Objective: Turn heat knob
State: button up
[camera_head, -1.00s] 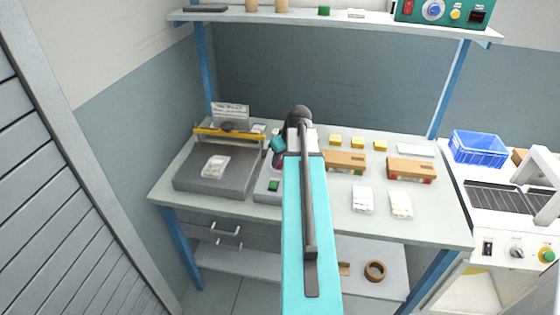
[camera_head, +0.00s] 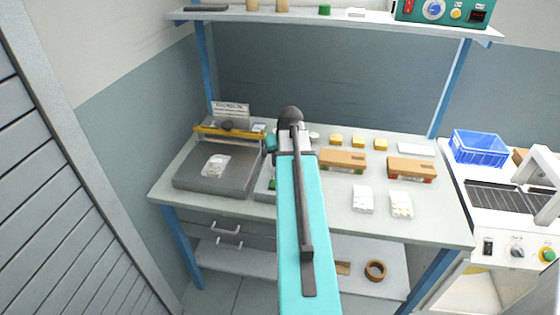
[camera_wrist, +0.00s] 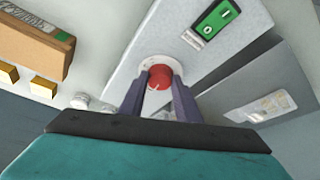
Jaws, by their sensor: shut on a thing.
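The heat knob (camera_wrist: 159,78) is a red knob on a pale round base, set on a light grey panel (camera_wrist: 180,22), in the wrist view. My gripper (camera_wrist: 160,84) has its two dark fingers on either side of the knob and is shut on it. A green rocker switch (camera_wrist: 217,19) sits on the same panel beside the knob. In the head view my teal arm covers the knob and most of this panel, and only a sliver of the green switch (camera_head: 272,184) shows.
A grey sealer plate (camera_head: 215,184) with a yellow bar stands left of the panel. Brown boxes (camera_head: 342,160), small yellow blocks (camera_head: 358,141) and white packs (camera_head: 362,199) lie to the right. A shelf (camera_head: 350,18) spans above. A blue crate (camera_head: 479,147) stands far right.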

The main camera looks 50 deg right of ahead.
jog(key=m, duration=0.2)
jog(key=m+g+h, duration=0.1)
jog(key=m, duration=0.1)
jog(key=shift+w+r, duration=0.1)
jog(key=shift+w, duration=0.1)
jog(key=m+g+h, duration=0.1)
jog(key=m, duration=0.2)
jog(key=shift+w+m+b, duration=0.15)
jog(key=shift+m+b, duration=0.15)
jog(key=shift+m, duration=0.1)
jog(key=m+g, duration=0.1)
jog(key=m, duration=0.2)
jog(key=shift+w+m+g+b, duration=0.15)
jog(key=shift+m+g+b, duration=0.15)
jog(key=shift+b, duration=0.1)
jog(key=shift+m+g+b, duration=0.3)
jog(key=shift+m+g, duration=0.3)
jog(key=shift+m, duration=0.8)
jog(key=o, duration=1)
jog(key=shift+a, duration=0.1)
